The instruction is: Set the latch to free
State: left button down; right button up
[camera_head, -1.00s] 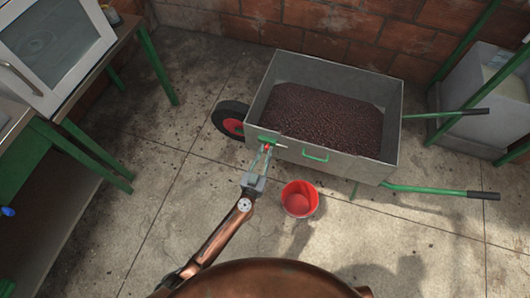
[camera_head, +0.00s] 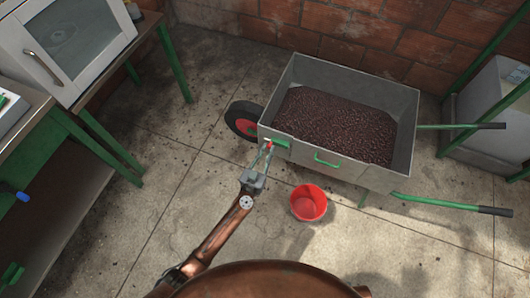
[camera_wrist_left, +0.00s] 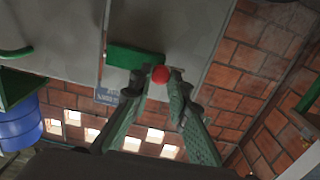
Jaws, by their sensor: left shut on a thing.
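The latch is a small green piece (camera_head: 281,142) with a red knob (camera_head: 270,145), on the near side of the grey cart, at its left end. My left gripper (camera_head: 268,149) is at the red knob, with its fingers shut on it. In the left wrist view the red knob (camera_wrist_left: 160,74) sits between the two fingertips of my left gripper (camera_wrist_left: 161,80), and the green piece (camera_wrist_left: 134,58) lies just to its left against the grey wall. The knob's stem is mostly hidden. My right gripper is in neither current view.
The cart (camera_head: 350,172) holds dark red cherries (camera_head: 335,125) and has a green side handle (camera_head: 328,159). A red bucket (camera_head: 309,203) stands on the floor below it. A green-legged bench (camera_head: 75,130) is at the left. The floor between is open.

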pick_arm(q)
jog(key=shift+w+a, duration=0.1)
jog(key=shift+a, duration=0.2)
pick_arm(e)
jog(key=shift+s, duration=0.2)
pick_arm(q)
jog(key=c, duration=2)
grip_release()
jog(key=shift+o, duration=0.9)
pick_arm(e)
jog(key=shift+d+r, duration=0.1)
jog(key=shift+r, duration=0.05)
jog(key=shift+s, duration=0.1)
pick_arm(q)
jog(key=v, duration=1.2)
